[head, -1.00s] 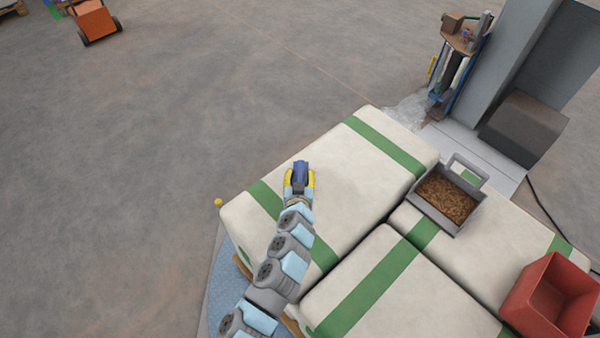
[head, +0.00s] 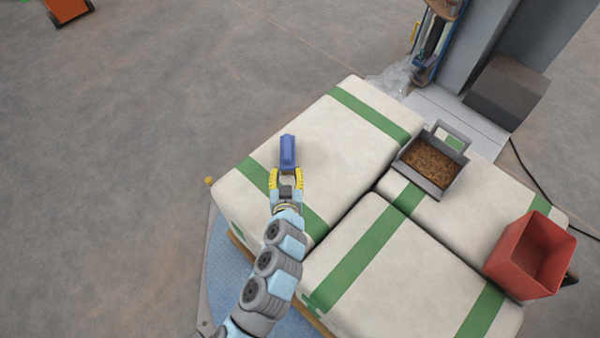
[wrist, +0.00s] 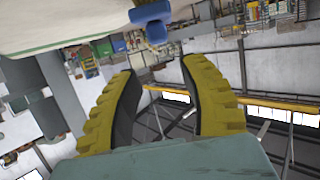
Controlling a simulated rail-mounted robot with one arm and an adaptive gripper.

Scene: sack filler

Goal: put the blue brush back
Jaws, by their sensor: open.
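The blue brush (head: 288,152) rests on the top of the rear-left cream sack (head: 333,133), close to its green band. My gripper (head: 286,174) is open just in front of the brush, on the near side. In the wrist view the brush (wrist: 151,20) shows at the top edge, partly cut off. It lies beyond the tips of my open yellow fingers (wrist: 158,66), with nothing between them. In the head view the brush's near end is very close to the fingertips; I cannot tell whether they touch.
Several cream sacks with green bands fill the pallet. A grey scoop (head: 430,165) with brown contents and a red bin (head: 531,254) stand on the sacks at right. A grey machine (head: 507,92) stands behind.

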